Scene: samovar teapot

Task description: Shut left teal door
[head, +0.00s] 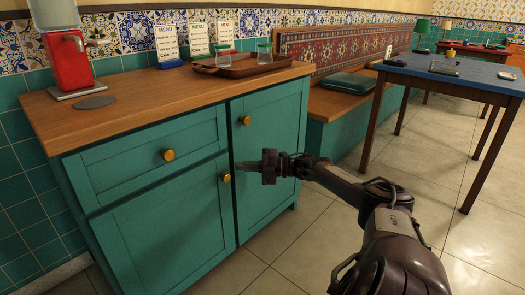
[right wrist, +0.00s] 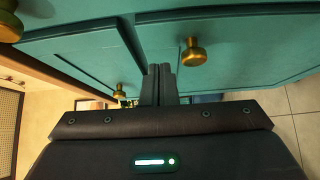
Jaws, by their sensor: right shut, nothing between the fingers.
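The left teal door (head: 170,225) is below the drawer on the cabinet's left side. It looks flush or almost flush with the frame; I cannot tell if a thin gap remains. Its brass knob (head: 226,178) is near its upper right corner, and shows in the right wrist view (right wrist: 193,52). My right gripper (head: 252,166) is shut and empty, reaching in from the right in front of the cabinet. Its fingertips point left, just right of that knob; contact is unclear. The shut fingers show in the right wrist view (right wrist: 158,84). My left gripper is out of view.
The right teal door (head: 275,140) looks shut, with its own knob (head: 246,120). The drawer (head: 140,173) above the left door is shut. A tray (head: 238,68) and a red dispenser (head: 68,62) stand on the wooden counter. The tiled floor in front is clear.

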